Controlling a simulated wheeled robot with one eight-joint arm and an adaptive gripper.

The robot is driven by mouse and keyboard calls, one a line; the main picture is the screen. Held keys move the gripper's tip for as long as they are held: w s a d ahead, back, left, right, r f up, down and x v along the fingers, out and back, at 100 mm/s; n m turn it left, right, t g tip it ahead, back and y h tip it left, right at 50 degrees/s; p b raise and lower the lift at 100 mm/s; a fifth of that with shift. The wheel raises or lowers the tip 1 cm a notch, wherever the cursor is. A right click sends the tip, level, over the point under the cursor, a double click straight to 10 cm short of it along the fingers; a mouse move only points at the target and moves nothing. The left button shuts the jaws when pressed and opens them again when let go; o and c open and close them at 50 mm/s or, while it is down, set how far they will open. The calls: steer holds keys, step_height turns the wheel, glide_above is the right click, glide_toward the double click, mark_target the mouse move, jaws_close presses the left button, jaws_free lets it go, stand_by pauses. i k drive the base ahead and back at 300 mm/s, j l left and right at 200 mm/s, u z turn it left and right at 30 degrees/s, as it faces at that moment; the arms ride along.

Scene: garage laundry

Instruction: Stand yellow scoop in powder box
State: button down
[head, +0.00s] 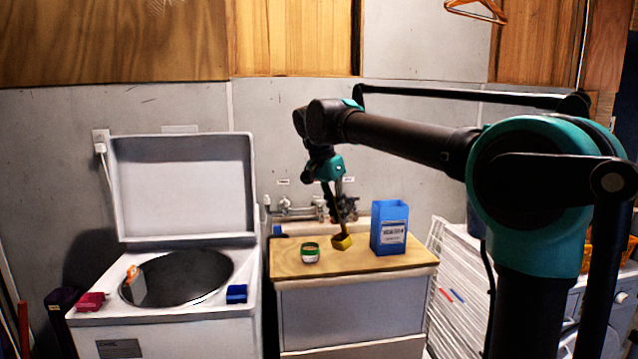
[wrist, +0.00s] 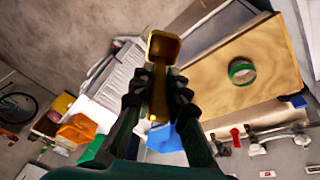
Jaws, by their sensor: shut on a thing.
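The yellow scoop (head: 342,242) hangs below my gripper (head: 340,210) over the wooden top, its cup at the lower end. Whether the cup touches the wood, I cannot tell. In the wrist view my gripper (wrist: 158,100) is shut on the handle of the scoop (wrist: 163,47), between its two dark fingers. The blue powder box (head: 389,230) stands upright on the wooden top, just right of the scoop, with a white label on its front. The box's inside is hidden in the head view. In the wrist view part of the blue box (wrist: 166,138) shows behind the fingers.
A green-and-white round container (head: 310,254) stands left of the scoop on the wooden top (head: 290,268). Taps (head: 290,208) are behind. An open-lidded washer (head: 180,310) stands left, with a red item (head: 91,301) and a blue item (head: 237,293) on its rim.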

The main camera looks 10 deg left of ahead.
mark_target(389, 226)
steer(key=i+j, duration=0.15)
steer(key=i, duration=0.25)
steer(key=i+j, duration=0.2)
steer(key=i, duration=0.2)
steer(key=i+l, duration=0.1)
steer(key=i+z, duration=0.05)
